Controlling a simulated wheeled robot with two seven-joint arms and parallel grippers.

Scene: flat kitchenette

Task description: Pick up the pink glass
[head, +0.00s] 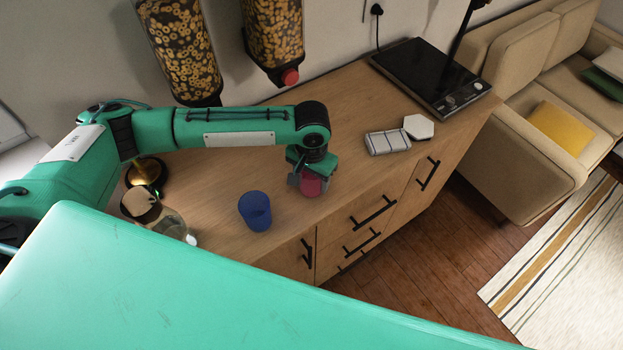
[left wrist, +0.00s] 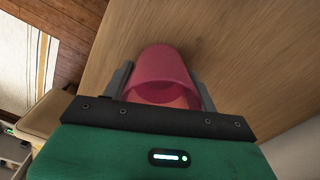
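The pink glass (head: 311,184) is near the front edge of the wooden cabinet top, directly under my left gripper (head: 308,178). In the left wrist view the pink glass (left wrist: 163,62) lies between the two grey fingers of my left gripper (left wrist: 163,88). The fingers lie close along both its sides with no clear gap, so the gripper looks shut on it. Part of the glass is hidden behind the gripper. I cannot tell whether its base touches the wood. My right gripper is in neither view.
A blue glass (head: 255,211) stands left of the pink one. A clear glass (head: 172,224) and a brass-based item (head: 146,172) are further left. A grey-white box (head: 388,141), a white hexagonal piece (head: 418,127) and a black hob (head: 430,72) are to the right. Cereal dispensers (head: 180,48) hang behind.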

